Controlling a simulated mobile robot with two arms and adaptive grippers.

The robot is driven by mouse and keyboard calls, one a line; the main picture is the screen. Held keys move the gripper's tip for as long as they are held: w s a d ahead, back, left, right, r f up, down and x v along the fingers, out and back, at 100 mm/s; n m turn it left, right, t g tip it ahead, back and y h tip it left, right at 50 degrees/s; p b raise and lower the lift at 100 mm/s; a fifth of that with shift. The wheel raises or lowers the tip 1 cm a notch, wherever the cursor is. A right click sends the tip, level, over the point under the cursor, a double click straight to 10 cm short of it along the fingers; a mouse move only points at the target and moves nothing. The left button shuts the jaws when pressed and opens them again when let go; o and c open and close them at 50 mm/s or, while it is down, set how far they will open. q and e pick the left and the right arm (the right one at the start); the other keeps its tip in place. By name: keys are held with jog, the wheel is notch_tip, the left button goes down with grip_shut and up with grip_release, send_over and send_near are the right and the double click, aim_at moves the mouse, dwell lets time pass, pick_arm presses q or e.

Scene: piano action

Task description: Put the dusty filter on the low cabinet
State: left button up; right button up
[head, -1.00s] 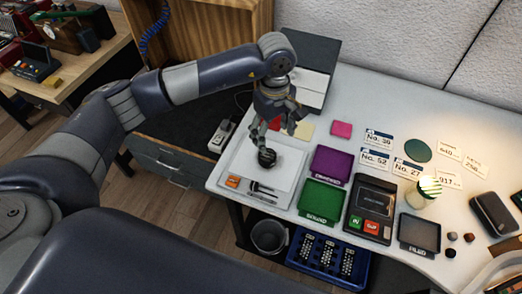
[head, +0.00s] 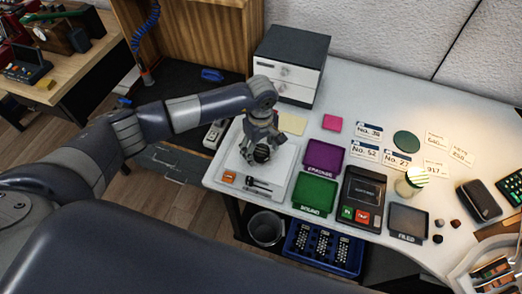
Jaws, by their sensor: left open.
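The low cabinet (head: 180,92), with a dark top and grey drawers, stands left of the desk, partly behind my left arm. My right gripper is out of view.
On the desk (head: 345,85) are a purple tray (head: 324,157), a green tray (head: 315,194), a black device (head: 362,198) and a white drawer unit (head: 291,70). A blue object (head: 212,75) and a grey device (head: 216,133) lie on the cabinet, whose top is otherwise largely clear.

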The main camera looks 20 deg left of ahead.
pick_arm(q)
jog(key=c, duration=1.2)
jog(key=shift+o, duration=0.2)
